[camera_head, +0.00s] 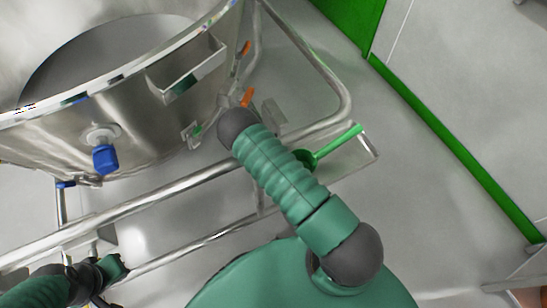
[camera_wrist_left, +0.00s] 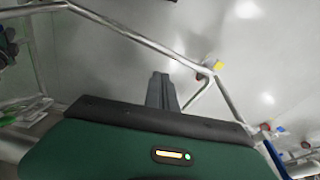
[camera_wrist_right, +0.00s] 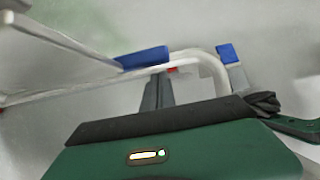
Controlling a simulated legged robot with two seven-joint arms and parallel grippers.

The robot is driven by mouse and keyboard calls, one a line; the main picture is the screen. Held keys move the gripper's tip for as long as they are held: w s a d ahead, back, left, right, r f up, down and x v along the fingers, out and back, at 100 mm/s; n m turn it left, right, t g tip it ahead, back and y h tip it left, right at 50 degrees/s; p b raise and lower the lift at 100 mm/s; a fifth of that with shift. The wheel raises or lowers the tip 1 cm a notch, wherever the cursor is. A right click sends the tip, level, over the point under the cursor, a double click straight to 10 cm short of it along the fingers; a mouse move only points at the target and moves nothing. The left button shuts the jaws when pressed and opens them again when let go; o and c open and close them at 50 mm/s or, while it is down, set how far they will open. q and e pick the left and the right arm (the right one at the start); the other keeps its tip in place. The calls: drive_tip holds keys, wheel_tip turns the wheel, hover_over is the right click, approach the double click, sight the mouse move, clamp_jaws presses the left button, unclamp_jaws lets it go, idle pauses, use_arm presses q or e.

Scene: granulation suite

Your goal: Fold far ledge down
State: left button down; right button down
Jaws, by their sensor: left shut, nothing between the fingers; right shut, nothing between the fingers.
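A flat metal ledge (camera_head: 348,155) sticks out from the tubular rail frame, right of my right arm, with a green handled item (camera_head: 335,144) at it. I cannot tell whether this is the far ledge. My left gripper (camera_wrist_left: 160,88) is shut and empty, with a metal rail beyond its fingers. My right gripper (camera_wrist_right: 158,92) is shut and empty; its fingertips appear near a pale tube frame and a blue piece (camera_wrist_right: 146,58). I cannot tell whether they touch. In the head view the right gripper is hidden behind its arm.
A large steel vessel (camera_head: 120,120) with a blue knob (camera_head: 105,158) fills the upper left. The tubular rail (camera_head: 160,190) runs beneath it. A green strip (camera_head: 450,140) borders the floor at right. Open grey floor (camera_head: 410,200) lies right of the frame.

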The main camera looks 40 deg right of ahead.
drive_tip(key=p+v, duration=0.6)
drive_tip(key=v, duration=1)
drive_tip(key=shift+a+r, duration=0.3)
